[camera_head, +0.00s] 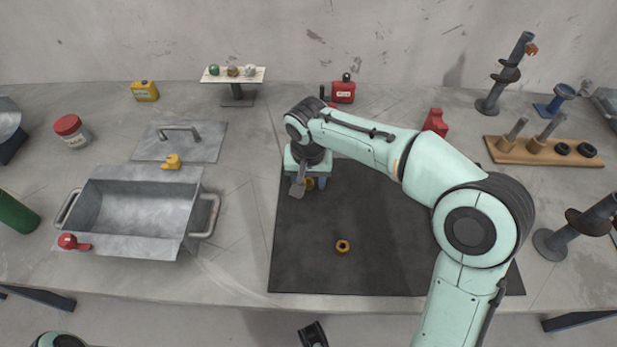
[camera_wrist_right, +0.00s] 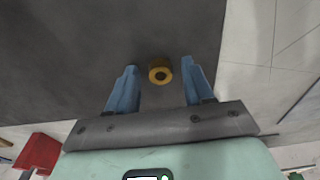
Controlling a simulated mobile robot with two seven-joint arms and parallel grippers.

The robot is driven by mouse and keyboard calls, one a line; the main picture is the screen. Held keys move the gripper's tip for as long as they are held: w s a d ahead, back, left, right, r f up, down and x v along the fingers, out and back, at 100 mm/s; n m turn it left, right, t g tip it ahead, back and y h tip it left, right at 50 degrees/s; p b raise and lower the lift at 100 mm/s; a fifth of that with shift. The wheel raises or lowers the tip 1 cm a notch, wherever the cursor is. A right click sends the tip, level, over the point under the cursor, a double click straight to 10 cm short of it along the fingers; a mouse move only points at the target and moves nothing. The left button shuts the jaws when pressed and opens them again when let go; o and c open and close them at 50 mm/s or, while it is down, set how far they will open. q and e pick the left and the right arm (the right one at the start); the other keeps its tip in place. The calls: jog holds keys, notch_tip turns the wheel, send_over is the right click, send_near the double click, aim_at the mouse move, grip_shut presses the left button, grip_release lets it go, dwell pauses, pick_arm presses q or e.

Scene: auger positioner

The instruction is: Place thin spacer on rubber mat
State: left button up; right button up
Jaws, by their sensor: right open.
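The black rubber mat (camera_head: 390,260) lies flat on the table at the middle right. A small yellow ring-shaped spacer (camera_head: 343,246) lies flat on its middle front part. Another yellow ring (camera_head: 309,183) is at my right gripper (camera_head: 307,184), over the mat's back left part. In the right wrist view this ring (camera_wrist_right: 160,70) is between the tips of the open blue fingers, with a gap on each side. It appears to rest on the mat. I cannot tell which ring is the thin spacer.
A metal bin (camera_head: 130,215) with handles stands left of the mat, with a grey lid plate (camera_head: 180,141) behind it. A wooden board (camera_head: 540,151) with posts and black rings is at the right. Auger stands (camera_head: 578,229) are nearby. My right arm covers the mat's right part.

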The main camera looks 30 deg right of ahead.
notch_tip(320, 180, up, 12)
jog(key=s+p, duration=0.1)
jog(key=p, duration=0.1)
jog(key=shift+a+p, duration=0.35)
jog(key=shift+p, duration=0.05)
jog(key=shift+s+r, duration=0.1)
jog(key=shift+r, duration=0.05)
